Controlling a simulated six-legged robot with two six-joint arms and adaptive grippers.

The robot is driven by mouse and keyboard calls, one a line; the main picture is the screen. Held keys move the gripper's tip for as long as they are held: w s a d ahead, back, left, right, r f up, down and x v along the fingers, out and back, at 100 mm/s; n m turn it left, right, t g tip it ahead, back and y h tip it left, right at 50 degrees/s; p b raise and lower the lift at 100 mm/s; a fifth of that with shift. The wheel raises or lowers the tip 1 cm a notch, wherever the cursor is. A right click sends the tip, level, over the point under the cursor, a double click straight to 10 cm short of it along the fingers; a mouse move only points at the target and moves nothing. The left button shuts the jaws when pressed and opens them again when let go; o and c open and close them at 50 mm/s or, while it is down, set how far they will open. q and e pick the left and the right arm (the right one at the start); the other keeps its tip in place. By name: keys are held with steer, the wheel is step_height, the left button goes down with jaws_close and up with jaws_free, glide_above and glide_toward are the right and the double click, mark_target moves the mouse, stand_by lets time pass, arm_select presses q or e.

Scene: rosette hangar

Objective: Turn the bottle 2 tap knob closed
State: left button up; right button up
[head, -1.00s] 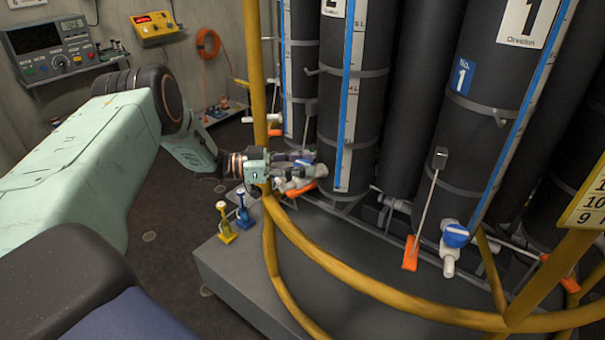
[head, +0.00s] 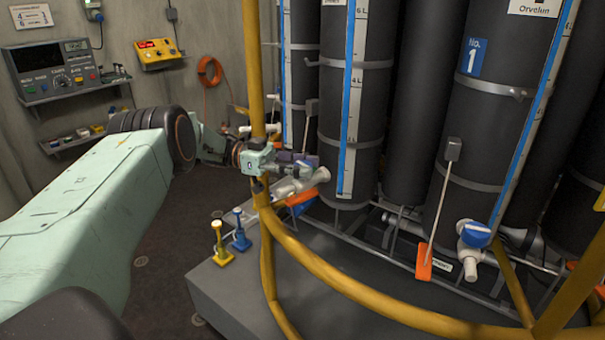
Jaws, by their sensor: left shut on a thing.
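Bottle 2 (head: 330,110) is the tall black cylinder in the middle, with a blue-and-white level strip down its front. Its pale tap (head: 318,176) is low on the front, partly hidden by my gripper. My left gripper (head: 303,165) reaches in from the left behind the yellow rail and is shut at this tap. The blue tap knob is mostly covered by the fingers, so its angle cannot be told. An orange tag (head: 302,197) hangs just under the tap. My right gripper is not in view.
A yellow guard rail (head: 345,288) curves in front of the bottles, its post (head: 254,70) close to my left wrist. Bottle 1 (head: 490,130), with its blue tap knob (head: 474,232), stands to the right. Yellow and blue small stands (head: 221,245) sit on the grey plinth (head: 225,290).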

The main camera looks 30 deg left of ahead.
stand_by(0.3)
arm_select(q)
steer(key=o, duration=1.2)
steer(key=shift+r, duration=0.1)
step_height(320, 180, up, 10)
steer(key=shift+f, duration=0.1)
steer(key=shift+s+f, duration=0.1)
stand_by(0.4)
